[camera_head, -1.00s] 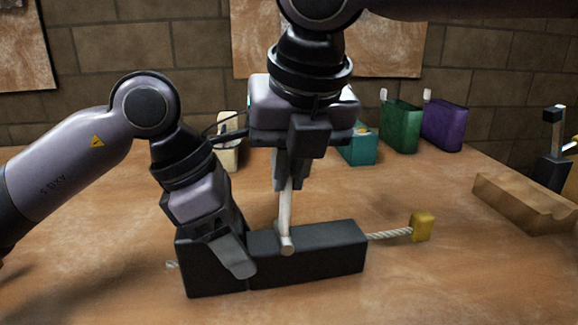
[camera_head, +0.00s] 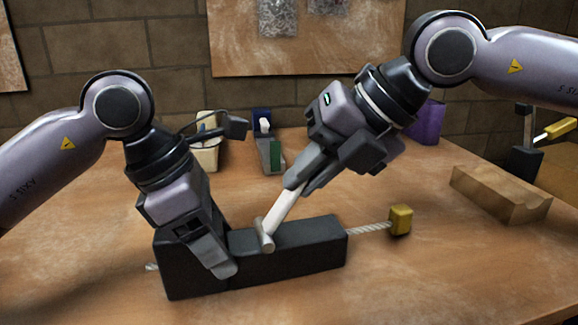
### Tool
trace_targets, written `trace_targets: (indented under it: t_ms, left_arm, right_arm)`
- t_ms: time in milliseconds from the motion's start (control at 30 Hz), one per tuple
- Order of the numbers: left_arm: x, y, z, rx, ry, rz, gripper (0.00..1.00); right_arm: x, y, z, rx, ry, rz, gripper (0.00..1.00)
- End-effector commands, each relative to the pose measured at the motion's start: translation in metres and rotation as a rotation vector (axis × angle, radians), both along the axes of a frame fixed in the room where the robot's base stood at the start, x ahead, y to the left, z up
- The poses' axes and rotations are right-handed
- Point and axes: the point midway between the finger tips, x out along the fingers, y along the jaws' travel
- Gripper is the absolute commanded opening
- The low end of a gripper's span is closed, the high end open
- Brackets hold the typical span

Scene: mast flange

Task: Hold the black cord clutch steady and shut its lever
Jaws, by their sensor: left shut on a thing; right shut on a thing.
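The black cord clutch (camera_head: 312,250) lies on the wooden table, a long dark block with a whitish cord (camera_head: 368,231) coming out at both ends. Its pale lever (camera_head: 284,213) rises from a round pivot on the body and leans up to the right. My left gripper (camera_head: 208,256) is shut on the left part of the clutch body and hides some of it. My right gripper (camera_head: 300,182) is shut on the lever's upper end, which its fingers hide.
A yellow block (camera_head: 400,220) sits on the cord's right end. A grooved wooden block (camera_head: 498,194) and a dark stand (camera_head: 525,163) are at the right. A cream container (camera_head: 205,155) and a purple box (camera_head: 431,122) stand behind. The front table is clear.

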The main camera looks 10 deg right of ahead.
Motion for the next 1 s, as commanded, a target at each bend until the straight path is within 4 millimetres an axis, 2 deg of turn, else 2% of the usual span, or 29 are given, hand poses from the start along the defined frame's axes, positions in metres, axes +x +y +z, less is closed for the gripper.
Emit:
trace_targets:
  t_ms: [133, 500, 1000]
  left_arm:
    - [-0.004, -0.002, 0.000, -0.001, 0.002, -0.016, 0.09]
    - [-0.004, -0.003, 0.000, -0.002, 0.002, -0.016, 0.09]
    - [-0.004, -0.003, 0.000, -0.003, 0.002, -0.016, 0.09]
  right_arm:
    - [0.003, -0.012, -0.010, 0.128, 0.011, -0.010, 0.00]
    - [0.004, -0.029, -0.029, 0.382, 0.028, -0.008, 0.00]
    - [0.004, -0.037, -0.044, 0.564, 0.037, -0.005, 0.00]
